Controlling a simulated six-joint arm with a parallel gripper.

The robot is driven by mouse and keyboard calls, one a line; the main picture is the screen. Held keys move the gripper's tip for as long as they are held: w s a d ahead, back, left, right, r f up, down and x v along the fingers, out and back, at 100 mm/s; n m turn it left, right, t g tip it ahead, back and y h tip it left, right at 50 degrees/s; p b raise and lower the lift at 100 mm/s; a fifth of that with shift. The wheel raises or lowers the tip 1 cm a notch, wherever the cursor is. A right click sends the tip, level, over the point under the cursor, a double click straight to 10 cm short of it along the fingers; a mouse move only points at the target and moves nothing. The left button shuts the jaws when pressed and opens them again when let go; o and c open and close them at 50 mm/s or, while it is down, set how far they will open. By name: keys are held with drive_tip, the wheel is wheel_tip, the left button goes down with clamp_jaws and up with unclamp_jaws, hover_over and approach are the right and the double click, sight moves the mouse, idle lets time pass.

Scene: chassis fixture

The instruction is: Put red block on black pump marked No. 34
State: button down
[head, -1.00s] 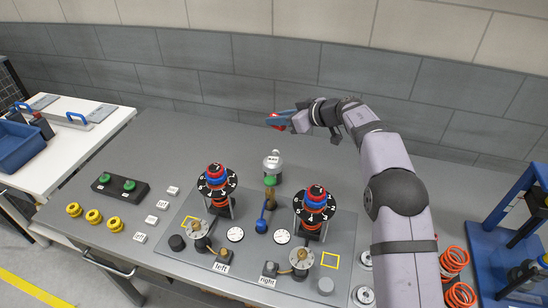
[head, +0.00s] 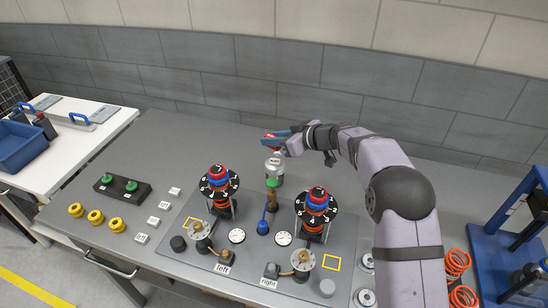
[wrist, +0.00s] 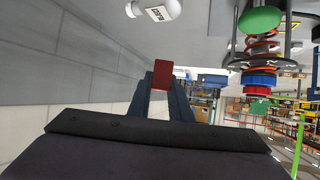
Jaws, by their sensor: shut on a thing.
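My gripper (head: 276,139) is shut on the red block (wrist: 162,76), which sits between the two dark fingers in the wrist view. In the head view the block (head: 270,141) is a small red patch at the gripper's tip. I cannot make out a No. 34 mark on anything. Two towers with black numbered discs and red and blue rings stand on the plate, one at left (head: 218,182) and one at right (head: 316,205). A short black cylinder (head: 178,244) stands at the plate's left.
A green-topped post (head: 271,184) and a blue lever (head: 263,224) stand between the towers. Gauges and valves fill the front of the plate. The bench's back left is clear.

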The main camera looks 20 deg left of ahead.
sight(273, 165)
drive_tip(key=shift+f+p, duration=0.35)
drive_tip(key=shift+f, duration=3.35)
drive_tip(key=shift+f, duration=0.15)
drive_tip(key=c, duration=1.6)
unclamp_jaws()
drive_tip(key=shift+s+d+r, duration=0.1)
drive_tip(key=shift+d+r, duration=0.25)
drive_tip(key=shift+d, duration=0.1)
drive_tip(key=b+v, duration=0.2)
drive_tip(key=v, duration=0.9)
